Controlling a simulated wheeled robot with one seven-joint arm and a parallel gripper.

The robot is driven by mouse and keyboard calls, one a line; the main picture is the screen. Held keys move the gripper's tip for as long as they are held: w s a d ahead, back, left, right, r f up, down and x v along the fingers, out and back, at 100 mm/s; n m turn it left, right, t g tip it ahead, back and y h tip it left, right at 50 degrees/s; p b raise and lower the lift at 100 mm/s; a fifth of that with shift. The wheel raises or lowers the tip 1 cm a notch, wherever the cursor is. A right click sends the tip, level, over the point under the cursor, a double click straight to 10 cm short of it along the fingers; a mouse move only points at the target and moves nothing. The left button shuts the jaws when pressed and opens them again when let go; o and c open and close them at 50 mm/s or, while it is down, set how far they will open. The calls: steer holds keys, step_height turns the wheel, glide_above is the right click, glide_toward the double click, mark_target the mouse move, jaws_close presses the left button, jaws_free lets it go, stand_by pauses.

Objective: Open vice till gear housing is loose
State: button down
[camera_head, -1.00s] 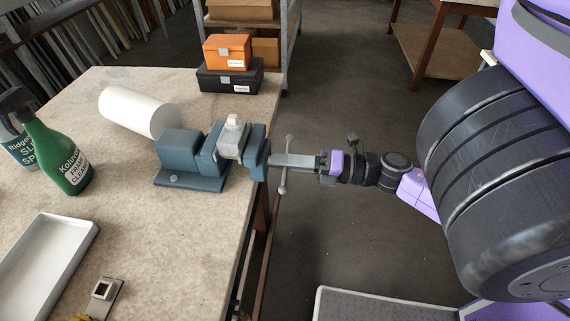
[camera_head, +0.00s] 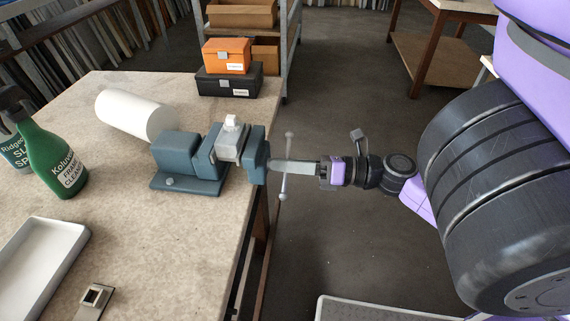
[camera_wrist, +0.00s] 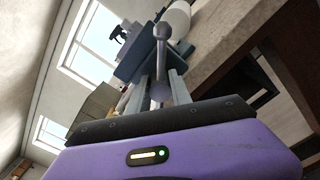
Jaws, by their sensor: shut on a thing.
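The blue-grey vice (camera_head: 187,185) stands at the bench's right edge, and it also shows in the wrist view (camera_wrist: 136,62). The light grey gear housing (camera_head: 231,133) sits upright between its jaws; whether there is a gap beside it I cannot tell. The vice handle (camera_head: 288,150) is a thin bar with ball ends, beyond the front jaw; it also shows in the wrist view (camera_wrist: 161,60). My gripper (camera_head: 283,167) comes from the right and is shut on the handle near its middle. In the wrist view the two fingers flank the bar.
A white roll (camera_head: 136,115) lies behind the vice. Orange (camera_head: 227,56) and black (camera_head: 229,83) boxes are stacked at the back.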

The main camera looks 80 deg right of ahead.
steer(key=c, duration=1.2)
jaws_free()
steer(key=shift+w, duration=0.1)
steer(key=shift+o, duration=0.2)
steer(key=s+b, duration=0.1)
steer(key=s, duration=0.6)
steer(key=shift+s+d, duration=0.25)
steer(key=shift+s, duration=0.15)
